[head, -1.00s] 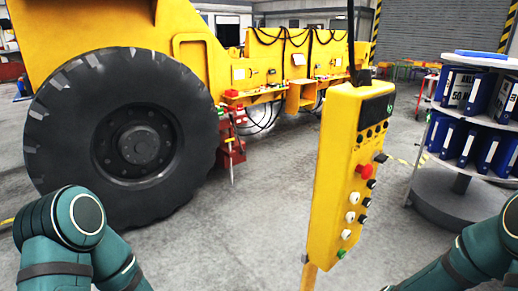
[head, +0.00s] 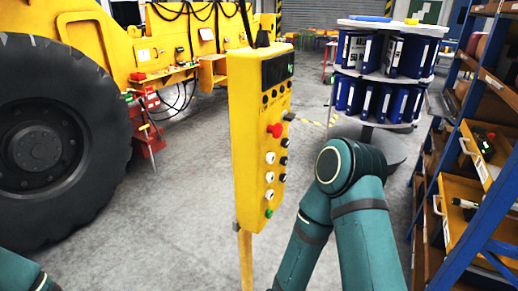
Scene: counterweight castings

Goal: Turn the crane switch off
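The yellow crane control box (head: 247,140) stands upright on a yellow post in the middle of the head view. Its face, turned to the right, has a dark display (head: 277,69) with a small green mark, and a row of dark round controls below it. A red mushroom button (head: 274,131), a dark protruding switch (head: 289,116), several white and black buttons and a green button (head: 268,213) are below. I cannot read the switch's position. My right arm is bent just right of the box; neither gripper is in view.
A round rack of blue binders (head: 376,95) stands behind to the right. Blue-framed shelving (head: 470,230) with open yellow drawers is close on the right. A large yellow vehicle with a black tyre (head: 45,150) fills the left. Grey floor (head: 180,220) is clear between tyre and box.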

